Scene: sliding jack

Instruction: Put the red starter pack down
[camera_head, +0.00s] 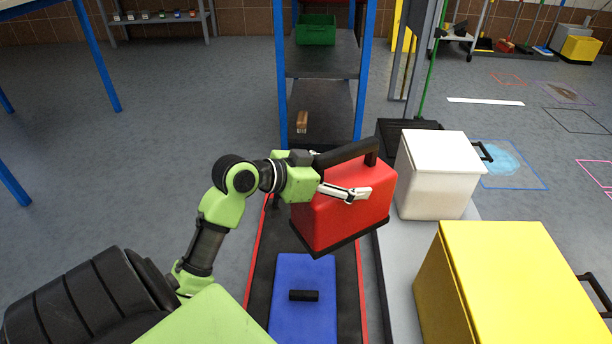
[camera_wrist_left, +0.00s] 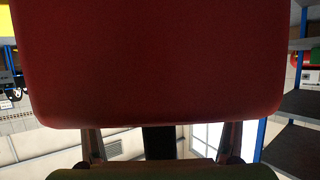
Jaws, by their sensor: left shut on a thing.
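The red starter pack (camera_head: 345,215) is a red box with a black base and a black top handle. My left gripper (camera_head: 345,190) is shut on it, with its fingers along the pack's near upper side. The pack is upright, a little tilted in the picture, and seems to hang above the dark strip behind the blue panel; the exact gap cannot be told. In the left wrist view the pack (camera_wrist_left: 155,60) fills most of the picture and hides what is beyond it. My right gripper is not in view.
A blue panel with a black grip (camera_head: 303,265) lies on a red-edged dark strip in front. A white bin (camera_head: 435,175) and a yellow bin (camera_head: 500,290) stand at right. A blue-post shelf (camera_head: 322,55) with a green crate (camera_head: 316,30) stands behind.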

